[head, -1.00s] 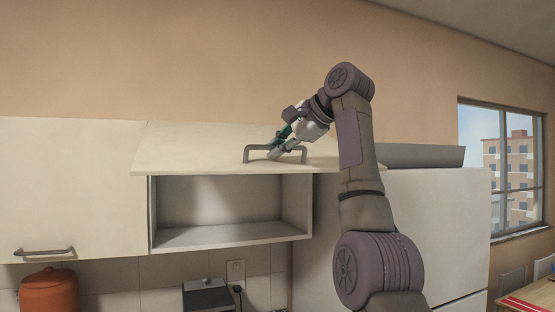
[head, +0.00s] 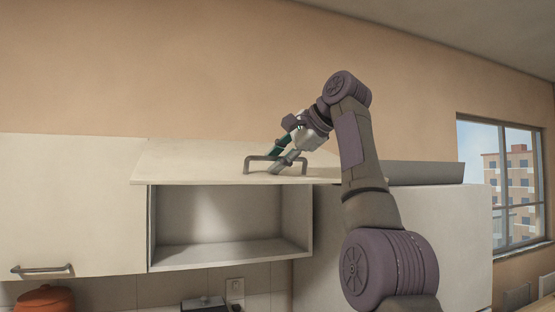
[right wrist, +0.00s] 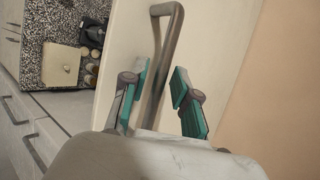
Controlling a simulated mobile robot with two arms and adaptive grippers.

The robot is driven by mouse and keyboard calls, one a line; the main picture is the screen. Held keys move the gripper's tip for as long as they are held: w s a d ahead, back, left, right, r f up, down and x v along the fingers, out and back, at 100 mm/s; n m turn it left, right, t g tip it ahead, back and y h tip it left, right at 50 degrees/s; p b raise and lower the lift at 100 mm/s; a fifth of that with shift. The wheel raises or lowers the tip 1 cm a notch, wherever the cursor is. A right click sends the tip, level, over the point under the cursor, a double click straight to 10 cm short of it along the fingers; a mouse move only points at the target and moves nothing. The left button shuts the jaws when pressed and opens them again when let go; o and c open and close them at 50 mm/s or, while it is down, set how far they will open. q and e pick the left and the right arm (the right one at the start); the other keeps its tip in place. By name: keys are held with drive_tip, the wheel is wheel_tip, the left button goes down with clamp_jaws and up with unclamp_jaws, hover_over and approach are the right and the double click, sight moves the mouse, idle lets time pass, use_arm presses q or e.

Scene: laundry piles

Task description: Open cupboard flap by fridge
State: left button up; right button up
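The pale cupboard flap (head: 215,165) beside the fridge is swung up, nearly level, above the open compartment (head: 230,220), which looks empty. A grey bar handle (head: 257,158) stands up from the flap near its front edge. My right gripper (head: 279,159) reaches over the flap at this handle. In the right wrist view the handle (right wrist: 172,42) runs between the teal-padded fingers of my right gripper (right wrist: 160,88), with gaps beside it, so they are apart around it. My left gripper is not in view.
The fridge (head: 440,230) stands right of the cupboard, with a grey tray-like object (head: 425,172) on top. A closed cupboard (head: 70,205) with a handle is at the left. An orange pot (head: 45,299) sits below it. The wall above the flap is bare.

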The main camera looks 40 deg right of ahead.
idle(0.3)
drive_tip(key=v, duration=1.2)
idle(0.3)
